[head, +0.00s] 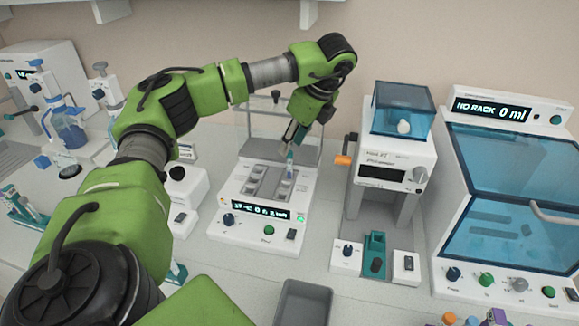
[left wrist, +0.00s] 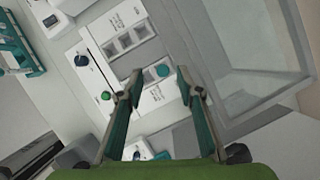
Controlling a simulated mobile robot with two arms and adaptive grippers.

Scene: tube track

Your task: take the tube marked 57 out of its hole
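A small tube with a teal-blue top (head: 290,166) stands in the right part of the heating block device (head: 264,208). Its cap also shows in the left wrist view (left wrist: 162,70), round and seen from above. No 57 can be read on it. My left gripper (head: 294,137) is above the tube in the head view. In the left wrist view its two fingers (left wrist: 158,76) are apart, with the cap between the tips in the picture. It is not seen touching the tube. The tube's lower part is hidden in the block. My right gripper is not in view.
A clear lid (head: 262,152) stands raised behind the block. A device with a blue box on top (head: 402,108) and an orange handle stands to its right. A big blue-windowed cabinet (head: 510,205) is farther right. A grey bin (head: 303,303) is in front.

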